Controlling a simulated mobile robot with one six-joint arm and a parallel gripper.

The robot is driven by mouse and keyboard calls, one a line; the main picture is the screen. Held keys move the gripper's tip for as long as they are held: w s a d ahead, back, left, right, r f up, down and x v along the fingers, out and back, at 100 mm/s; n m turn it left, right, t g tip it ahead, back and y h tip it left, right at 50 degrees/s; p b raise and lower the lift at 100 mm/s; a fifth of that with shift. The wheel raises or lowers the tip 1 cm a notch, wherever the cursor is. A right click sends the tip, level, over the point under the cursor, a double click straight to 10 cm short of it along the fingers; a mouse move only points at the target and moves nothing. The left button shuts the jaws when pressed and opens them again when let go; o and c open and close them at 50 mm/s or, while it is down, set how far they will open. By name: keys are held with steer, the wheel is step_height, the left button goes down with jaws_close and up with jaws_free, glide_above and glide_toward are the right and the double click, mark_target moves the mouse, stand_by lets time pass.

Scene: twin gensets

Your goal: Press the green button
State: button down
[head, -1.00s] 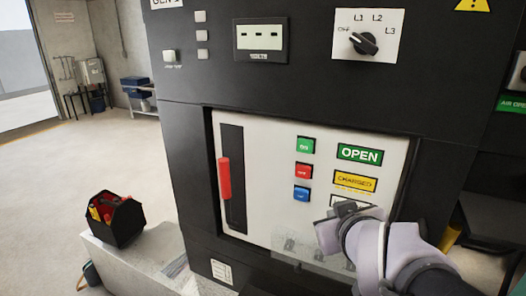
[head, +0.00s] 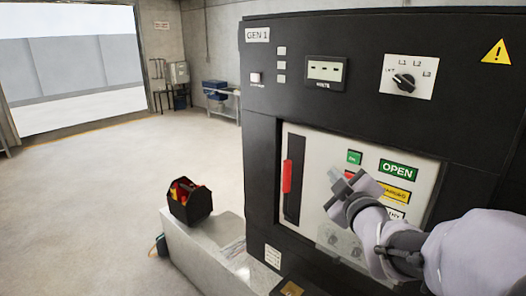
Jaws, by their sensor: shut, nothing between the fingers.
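The green button (head: 354,157) is on the pale panel (head: 313,139) of the dark GEN 1 cabinet, left of the green OPEN sign (head: 398,170). My gripper (head: 335,174) is shut and empty, in front of the panel. In the picture its tip is just below and left of the green button. I cannot tell how far it is from the panel. The red and blue buttons under the green one are mostly or wholly hidden behind my gripper.
A red handle (head: 287,176) in a dark slot is at the panel's left. A rotary switch (head: 403,83) and a volt meter (head: 325,72) are above. A black toolbox (head: 190,201) stands on a low concrete plinth (head: 196,246). Open floor lies to the left.

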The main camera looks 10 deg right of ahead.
mark_target(352, 163)
steer(key=shift+w+d+p, duration=0.45)
steer(key=shift+w+d, duration=0.75)
steer(key=shift+d, duration=0.25)
steer(key=shift+w+d+p, duration=0.4)
steer(key=shift+w+d, duration=0.75)
steer(key=shift+d, duration=0.3)
steer(key=shift+w+d, duration=0.25)
steer(key=shift+d, duration=0.1)
steer(key=shift+w+d+b, duration=0.3)
steer(key=shift+d+b, duration=0.05)
steer(key=shift+d, duration=0.05)
stand_by(0.6)
steer(key=shift+a, duration=0.1)
steer(key=shift+s+a+b, duration=0.55)
steer(key=shift+a+b, duration=0.1)
steer(key=shift+b, duration=0.05)
